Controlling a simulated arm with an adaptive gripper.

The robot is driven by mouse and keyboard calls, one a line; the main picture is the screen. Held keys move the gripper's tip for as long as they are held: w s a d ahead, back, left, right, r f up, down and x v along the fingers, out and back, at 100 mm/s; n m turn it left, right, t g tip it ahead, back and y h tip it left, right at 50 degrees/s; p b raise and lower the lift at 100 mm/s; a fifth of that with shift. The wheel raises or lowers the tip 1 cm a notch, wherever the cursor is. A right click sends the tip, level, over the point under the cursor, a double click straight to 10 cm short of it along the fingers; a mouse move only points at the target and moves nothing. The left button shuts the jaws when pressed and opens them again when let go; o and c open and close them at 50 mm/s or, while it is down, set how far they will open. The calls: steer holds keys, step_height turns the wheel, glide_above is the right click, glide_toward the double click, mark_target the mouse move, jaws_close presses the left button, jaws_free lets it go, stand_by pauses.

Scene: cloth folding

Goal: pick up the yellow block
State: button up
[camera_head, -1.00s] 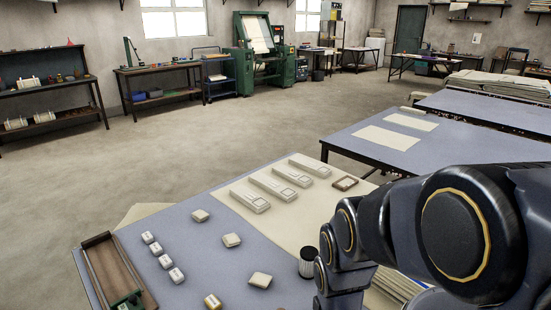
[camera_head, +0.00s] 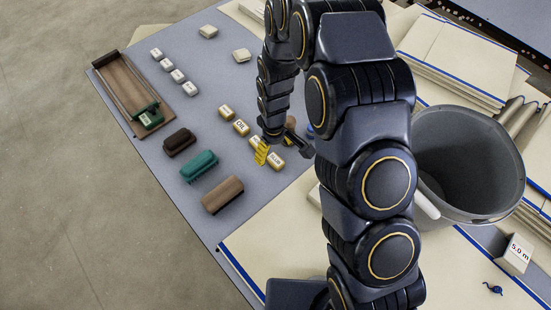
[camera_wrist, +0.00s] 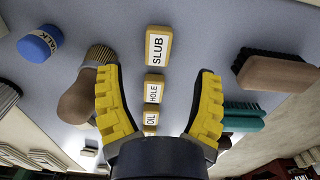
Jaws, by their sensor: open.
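Several pale blocks with yellow edges and white labels stand in a diagonal row on the blue-grey table in the head view, among them a yellow block (camera_head: 241,127) near the middle of the row and one at its near end (camera_head: 276,161). In the wrist view, the labels read SLUB (camera_wrist: 158,46), HOLE (camera_wrist: 153,91) and OIL (camera_wrist: 150,118). I cannot tell which is meant. My gripper (camera_head: 262,150) has yellow ridged fingers and hangs over the near part of the row. In the wrist view, my gripper (camera_wrist: 158,73) is open and empty, its fingers on either side of the row.
A dark brush (camera_head: 180,142), a green brush (camera_head: 199,166) and a brown brush (camera_head: 222,195) lie left of the row. A wooden tray (camera_head: 112,72) and small white blocks (camera_head: 165,64) lie beyond. A blue chalk tin (camera_wrist: 38,44) and a round-handled brush (camera_wrist: 78,100) are close to a finger.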

mark_target(276, 160)
step_height(276, 160, down, 5)
steer(key=shift+d+f, duration=0.15)
steer(key=c, duration=1.1)
